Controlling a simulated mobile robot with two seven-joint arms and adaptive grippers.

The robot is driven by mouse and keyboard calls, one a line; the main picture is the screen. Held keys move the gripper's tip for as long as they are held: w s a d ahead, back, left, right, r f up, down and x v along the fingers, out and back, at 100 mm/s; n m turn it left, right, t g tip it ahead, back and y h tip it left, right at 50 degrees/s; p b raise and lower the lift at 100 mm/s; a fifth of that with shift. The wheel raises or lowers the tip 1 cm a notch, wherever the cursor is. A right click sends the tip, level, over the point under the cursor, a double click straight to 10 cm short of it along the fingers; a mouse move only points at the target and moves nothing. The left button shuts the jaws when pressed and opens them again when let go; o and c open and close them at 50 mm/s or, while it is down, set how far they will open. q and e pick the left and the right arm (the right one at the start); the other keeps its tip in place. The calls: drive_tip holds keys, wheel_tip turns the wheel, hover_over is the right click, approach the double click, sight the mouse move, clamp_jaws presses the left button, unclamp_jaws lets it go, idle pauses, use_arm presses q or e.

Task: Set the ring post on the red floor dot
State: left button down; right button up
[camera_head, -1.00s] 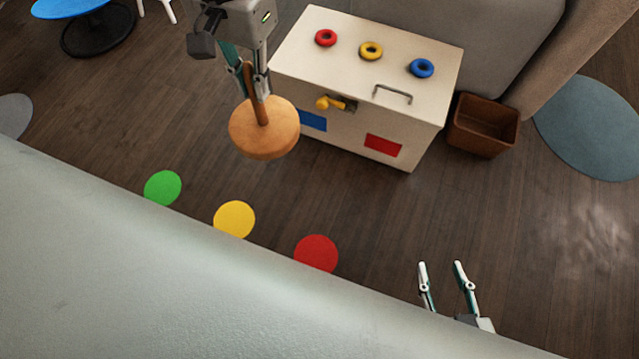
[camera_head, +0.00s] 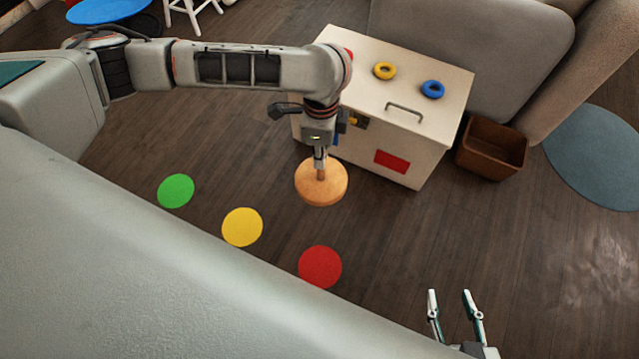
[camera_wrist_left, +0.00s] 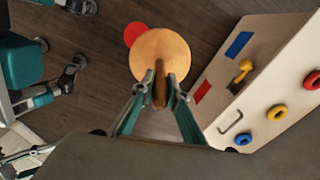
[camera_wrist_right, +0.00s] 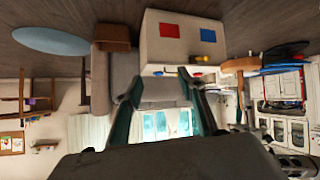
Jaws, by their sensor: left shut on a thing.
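The ring post, a round wooden base (camera_head: 321,188) with an upright peg, hangs from my left gripper (camera_head: 320,160). In the left wrist view the fingers (camera_wrist_left: 160,92) are shut on the peg, and the base (camera_wrist_left: 160,58) is beyond them. The post looks roughly upright and is held above the floor. The red floor dot (camera_head: 320,267) lies below it in the head view, uncovered. In the left wrist view the red dot (camera_wrist_left: 135,34) shows partly behind the base's edge. My right gripper (camera_head: 452,294) is open and empty at the lower right.
Yellow (camera_head: 242,227) and green (camera_head: 175,191) dots lie left of the red one. A cream chest (camera_head: 400,120) with rings on top stands close behind the post. A brown bin (camera_head: 492,148) is right of it. The floor between post and red dot is clear.

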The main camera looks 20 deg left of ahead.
sight(325, 193)
use_arm(q)
drive_tip(key=s+d+f+m, duration=0.1)
drive_tip(key=f+m, duration=0.2)
drive_tip(key=f, duration=0.1)
drive_tip(key=s+d+f+m, duration=0.1)
drive_tip(key=f+m, duration=0.2)
drive_tip(key=f, duration=0.2)
drive_tip(key=s+d+f+m, duration=0.1)
drive_tip(key=f+m, duration=0.3)
drive_tip(key=shift+s+f+p, duration=0.35)
drive_tip(key=shift+f, duration=0.05)
drive_tip(key=s+d+f+m, duration=0.3)
drive_tip(key=s+f+m, duration=0.5)
drive_tip(key=f+m, duration=0.35)
wheel_tip(325, 193, down, 21)
drive_tip(key=b, duration=0.8)
drive_tip(key=shift+s+a+r+b, duration=0.15)
drive_tip(key=shift+a+b, duration=0.1)
drive_tip(key=shift+b, duration=0.15)
drive_tip(key=c, duration=2)
unclamp_jaws()
drive_tip(key=shift+n, duration=0.25)
use_arm(e)
drive_tip(key=w+a+r+m+t+y, duration=0.1)
drive_tip(key=w+a+r+m+y, duration=0.1)
drive_tip(key=a, duration=0.5)
drive_tip(key=shift+r+m, duration=0.4)
drive_tip(key=shift+m, duration=0.1)
